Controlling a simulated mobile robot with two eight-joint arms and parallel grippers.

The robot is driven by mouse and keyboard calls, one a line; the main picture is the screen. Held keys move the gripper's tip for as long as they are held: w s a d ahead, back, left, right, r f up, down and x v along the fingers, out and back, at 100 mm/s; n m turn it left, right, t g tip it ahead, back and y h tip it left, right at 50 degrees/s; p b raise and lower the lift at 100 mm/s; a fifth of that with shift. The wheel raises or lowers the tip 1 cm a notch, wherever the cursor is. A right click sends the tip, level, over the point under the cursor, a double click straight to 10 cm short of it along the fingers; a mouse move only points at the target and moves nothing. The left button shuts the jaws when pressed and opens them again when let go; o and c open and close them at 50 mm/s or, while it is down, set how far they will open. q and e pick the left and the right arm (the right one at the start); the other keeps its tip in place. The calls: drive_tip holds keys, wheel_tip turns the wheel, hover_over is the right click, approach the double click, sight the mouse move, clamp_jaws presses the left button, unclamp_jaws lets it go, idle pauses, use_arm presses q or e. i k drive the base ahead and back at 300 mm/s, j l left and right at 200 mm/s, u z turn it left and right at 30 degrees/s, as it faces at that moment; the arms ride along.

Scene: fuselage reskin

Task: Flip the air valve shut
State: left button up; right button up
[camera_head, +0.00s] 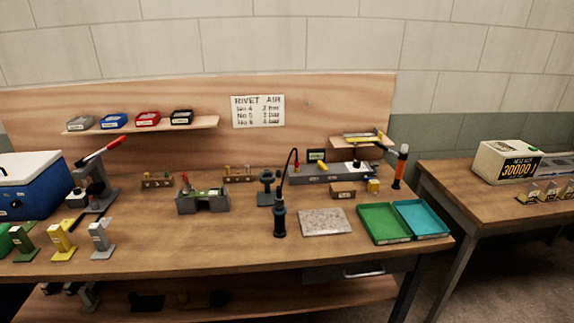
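A long grey unit (312,177) stands at the back right of the workbench. On it sits a small yellow lever (322,166), tilted, which looks like the air valve's handle; I cannot tell for sure at this size whether it is open or shut. A small dark display (316,155) stands just behind it. A black hose (287,163) arches from near the unit's left end down to an upright dark tool (279,218). Neither of my grippers shows in the head view.
A RIVET AIR sign (258,112) hangs on the back board. In front of the unit are a small wooden block (342,191), a speckled slab (325,222), a green tray (384,238) and a blue tray (432,232). The bench's front middle (190,245) is clear.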

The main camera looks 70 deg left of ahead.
sight(321, 165)
drive_tip(key=u, duration=2.15)
drive_tip(key=i+l+z, duration=0.25)
drive_tip(key=i, duration=0.3)
drive_tip(key=i+l+z, duration=0.25)
drive_tip(key=i, duration=0.3)
drive_tip(key=j, duration=0.1)
